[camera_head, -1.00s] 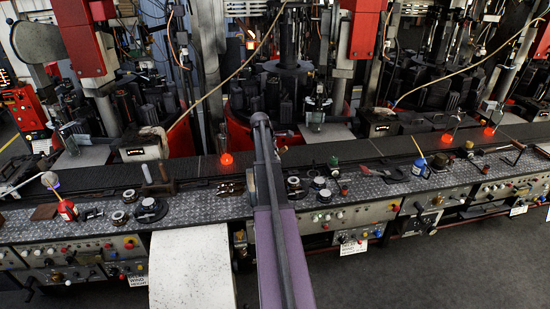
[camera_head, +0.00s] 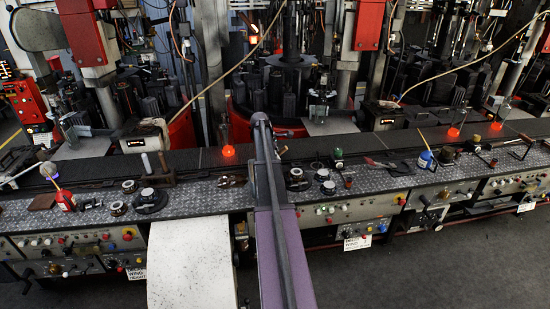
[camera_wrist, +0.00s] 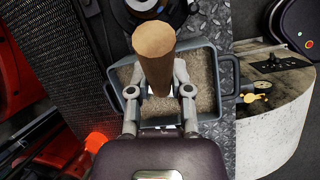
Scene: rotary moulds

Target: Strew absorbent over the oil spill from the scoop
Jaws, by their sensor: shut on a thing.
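In the wrist view my gripper (camera_wrist: 158,88) is shut on the tan wooden handle (camera_wrist: 154,48) of the scoop, which stands up between the fingers. The scoop's head is hidden below the handle and the fingers. Under it is a grey tub (camera_wrist: 136,57) with side handles, filled with brown, grainy absorbent (camera_wrist: 203,92). I cannot tell whether the scoop is in the absorbent or above it. In the head view my own arm hides the gripper, scoop and tub. I cannot make out the oil spill in either view.
The tub stands on the tread-plate bench (camera_head: 210,200), beside a dark round part (camera_wrist: 150,8). A glowing orange lamp (camera_head: 228,151) and its glow (camera_wrist: 97,141) are close by. Machines stand behind.

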